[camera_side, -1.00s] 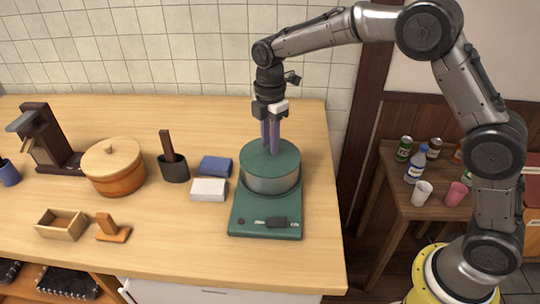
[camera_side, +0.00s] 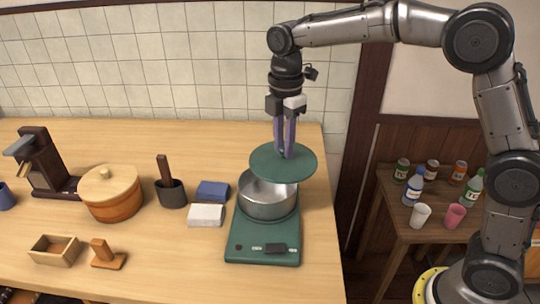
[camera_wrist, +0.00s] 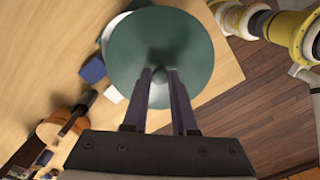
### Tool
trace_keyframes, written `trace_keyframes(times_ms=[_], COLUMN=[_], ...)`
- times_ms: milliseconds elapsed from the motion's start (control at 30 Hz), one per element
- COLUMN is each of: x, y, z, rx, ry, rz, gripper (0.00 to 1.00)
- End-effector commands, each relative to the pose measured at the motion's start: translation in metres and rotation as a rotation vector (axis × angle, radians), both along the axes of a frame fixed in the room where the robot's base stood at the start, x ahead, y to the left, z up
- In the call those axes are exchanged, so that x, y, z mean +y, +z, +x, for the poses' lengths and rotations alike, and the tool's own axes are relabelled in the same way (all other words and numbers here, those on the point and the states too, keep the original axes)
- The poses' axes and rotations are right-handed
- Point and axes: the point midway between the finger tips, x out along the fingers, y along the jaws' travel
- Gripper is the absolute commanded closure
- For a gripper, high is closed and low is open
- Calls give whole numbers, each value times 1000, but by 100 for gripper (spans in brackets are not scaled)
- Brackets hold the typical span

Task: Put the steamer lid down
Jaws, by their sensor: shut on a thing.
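The steamer lid (camera_side: 300,165) is a flat, round, dark green disc. My gripper (camera_side: 284,152) points down and is shut on the lid's small central knob. The lid hangs above the silver pot (camera_side: 267,199), a little to the right of centre, and leaves the pot's left part uncovered. The pot stands on a green cooker (camera_side: 262,242). In the wrist view the lid (camera_wrist: 180,45) fills the upper middle, with my two purple fingers (camera_wrist: 159,78) meeting at its knob. There the lid hides most of the pot.
A blue block (camera_side: 212,191) and a white block (camera_side: 206,215) lie left of the cooker. A dark holder (camera_side: 172,193) and a wooden tub (camera_side: 112,204) stand farther left. Bare counter (camera_side: 310,225) lies right of the cooker. A side table with bottles and cups is beyond its edge.

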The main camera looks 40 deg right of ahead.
Motion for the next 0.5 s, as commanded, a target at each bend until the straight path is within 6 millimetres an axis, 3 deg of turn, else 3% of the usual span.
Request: trace_keyframes(times_ms=[33,200,500], x=[-2,-9,-15], y=[11,25,41], z=[-12,-49,-86], rx=[-3,-3,0], ry=[0,0,0], rz=[1,0,0], gripper=[100,100,100])
